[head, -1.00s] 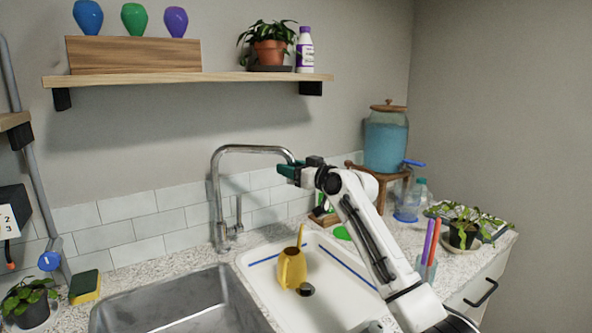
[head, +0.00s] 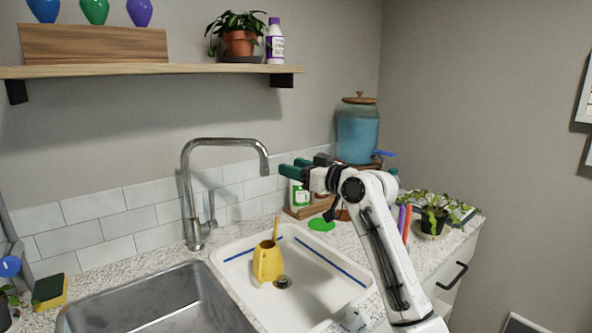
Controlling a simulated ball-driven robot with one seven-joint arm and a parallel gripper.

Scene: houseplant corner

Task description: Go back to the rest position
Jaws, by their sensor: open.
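My gripper (head: 289,171) shows in the head view at the end of my white arm, raised above the counter to the right of the faucet. Its green fingers point left and it holds nothing that I can see. The gap between the fingers is hard to make out at this angle. The arm bends at an elbow on the right and comes down to the lower right of the view.
A yellow watering can (head: 267,262) stands in the white basin (head: 315,287), beside the steel sink (head: 150,305). The curved faucet (head: 192,190) rises left of my gripper. A blue-filled dispenser (head: 357,132) and a potted plant (head: 434,216) stand behind and right of the arm. A shelf (head: 150,71) hangs above.

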